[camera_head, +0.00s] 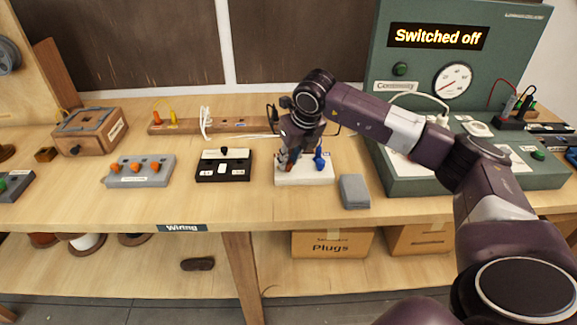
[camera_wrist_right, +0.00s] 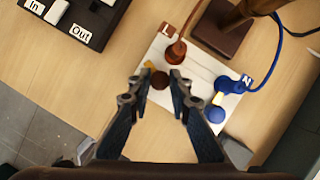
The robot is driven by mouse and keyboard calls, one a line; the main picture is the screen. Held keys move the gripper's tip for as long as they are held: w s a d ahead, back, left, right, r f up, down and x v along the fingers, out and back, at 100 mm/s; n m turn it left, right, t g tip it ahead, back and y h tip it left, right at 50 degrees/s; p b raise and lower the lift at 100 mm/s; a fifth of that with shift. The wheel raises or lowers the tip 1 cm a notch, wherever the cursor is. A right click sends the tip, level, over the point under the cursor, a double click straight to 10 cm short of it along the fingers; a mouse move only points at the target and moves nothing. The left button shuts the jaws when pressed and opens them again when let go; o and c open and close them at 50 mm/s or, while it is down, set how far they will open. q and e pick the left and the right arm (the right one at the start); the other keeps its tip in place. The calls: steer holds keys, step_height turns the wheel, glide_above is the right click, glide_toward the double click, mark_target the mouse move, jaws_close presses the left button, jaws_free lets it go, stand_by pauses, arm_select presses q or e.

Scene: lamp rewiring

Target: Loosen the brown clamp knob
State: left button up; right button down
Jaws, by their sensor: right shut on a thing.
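The brown clamp knob (camera_wrist_right: 160,80) is a small round knob on the white terminal block (camera_wrist_right: 196,72), beside the brown L terminal (camera_wrist_right: 176,53). My right gripper (camera_wrist_right: 159,83) points down over the block, with its fingertips closed on either side of the brown knob. In the head view, my right gripper (camera_head: 290,158) is over the left part of the white block (camera_head: 305,179) and hides most of the brown parts. My left gripper is not in view.
Blue N terminal (camera_wrist_right: 230,85) and blue knob (camera_wrist_right: 214,114) stand close to the right finger. A black In/Out switch box (camera_head: 224,173) is left of the block; a grey block (camera_head: 354,191) is right. The green tester (camera_head: 430,185) reads "Switched off".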

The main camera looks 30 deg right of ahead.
steer(key=n+y+b, duration=0.1)
steer(key=n, duration=0.1)
steer(key=shift+d+n, duration=0.1)
steer(key=shift+n, duration=0.3)
steer(key=n+y, duration=0.1)
steer(key=n, duration=0.1)
steer(key=shift+r+n, duration=0.1)
steer(key=shift+n, duration=0.3)
steer(key=n, duration=0.2)
steer(key=n+g+y, duration=0.1)
steer(key=n, duration=0.1)
steer(key=shift+w+d+y, duration=0.15)
steer(key=shift+y, duration=0.15)
steer(key=n+g, duration=0.1)
steer(key=n, duration=0.1)
steer(key=n+g+y, duration=0.1)
steer(key=n, duration=0.2)
steer(key=shift+w+p, duration=0.1)
steer(key=shift+p, duration=0.25)
steer(key=n+g, duration=0.1)
steer(key=n, duration=0.2)
steer(key=shift+w+n, duration=0.1)
steer(key=shift+n, duration=0.2)
steer(key=shift+w+n+g+b, duration=0.1)
steer(key=shift+n+g+b, duration=0.65)
steer(key=shift+n, duration=1.25)
steer(key=shift+d+n+g, duration=0.1)
steer(key=shift+n+g, duration=0.2)
steer(key=shift+g, duration=0.05)
